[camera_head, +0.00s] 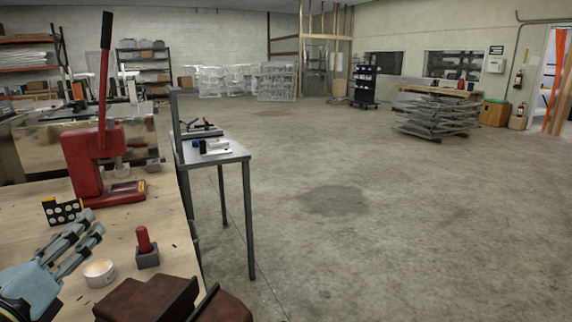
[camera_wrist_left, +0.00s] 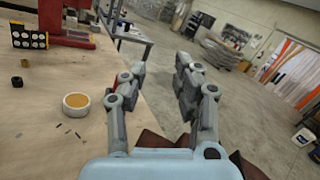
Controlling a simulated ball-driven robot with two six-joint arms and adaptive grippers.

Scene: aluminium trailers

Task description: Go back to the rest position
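My left gripper (camera_head: 92,226) is pale blue and grey and reaches in over the wooden workbench (camera_head: 172,228) from the lower left. In the left wrist view its two fingers (camera_wrist_left: 161,65) stand apart with a clear gap. Nothing shows between them. A white round tub (camera_head: 100,272) with a tan top sits on the bench near the gripper; it also shows in the left wrist view (camera_wrist_left: 76,104). My right gripper is not in view.
A red lever press (camera_head: 92,163), a black rack with white discs (camera_head: 62,212) and a red-handled piece (camera_head: 146,248) stand on the bench. Dark reddish-brown objects (camera_head: 135,300) are at the bottom edge. A small metal table (camera_head: 230,154) stands beyond.

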